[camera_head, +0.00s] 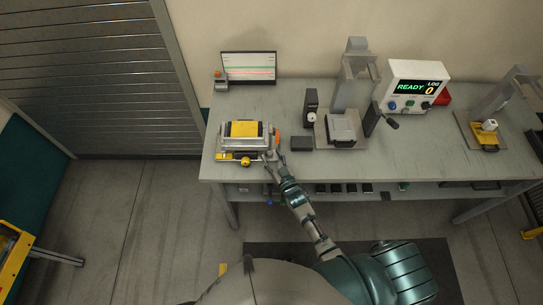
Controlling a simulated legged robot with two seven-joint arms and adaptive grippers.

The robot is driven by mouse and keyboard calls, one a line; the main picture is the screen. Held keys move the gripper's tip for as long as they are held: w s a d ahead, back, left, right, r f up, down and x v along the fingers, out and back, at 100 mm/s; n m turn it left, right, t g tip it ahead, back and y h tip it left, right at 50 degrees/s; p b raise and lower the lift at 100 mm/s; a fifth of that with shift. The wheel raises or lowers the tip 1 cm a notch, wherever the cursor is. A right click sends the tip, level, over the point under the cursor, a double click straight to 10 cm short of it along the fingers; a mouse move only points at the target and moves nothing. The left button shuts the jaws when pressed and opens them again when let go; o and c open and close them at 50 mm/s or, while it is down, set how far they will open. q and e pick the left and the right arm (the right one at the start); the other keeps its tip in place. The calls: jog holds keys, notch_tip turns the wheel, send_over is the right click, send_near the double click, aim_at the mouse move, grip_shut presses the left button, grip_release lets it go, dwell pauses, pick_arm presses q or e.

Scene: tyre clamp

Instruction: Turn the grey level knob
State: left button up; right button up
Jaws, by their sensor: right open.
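A grey fixture (228,142) with a yellow pad (244,128) on top stands at the left end of the workbench. A yellow knob (246,161) sits on its front edge, and an orange part (278,138) is at its right side. My right gripper (268,157) is open at the fixture's front right corner, just right of the yellow knob. Contact with the fixture cannot be told at this size. I cannot pick out a grey level knob for certain; small parts near the fingers are unclear. My left gripper is not in view.
The grey workbench (400,164) carries a monitor (249,68), a dark block (302,143), a press stand (352,95) with a black-handled lever, and a white control box (417,85) reading "READY 0". Another stand (505,95) is at right. The bench front between them is clear.

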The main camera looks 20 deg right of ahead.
jog(key=s+d, duration=0.2)
jog(key=s, duration=0.9)
jog(key=shift+s, duration=0.2)
jog(key=shift+r, duration=0.1)
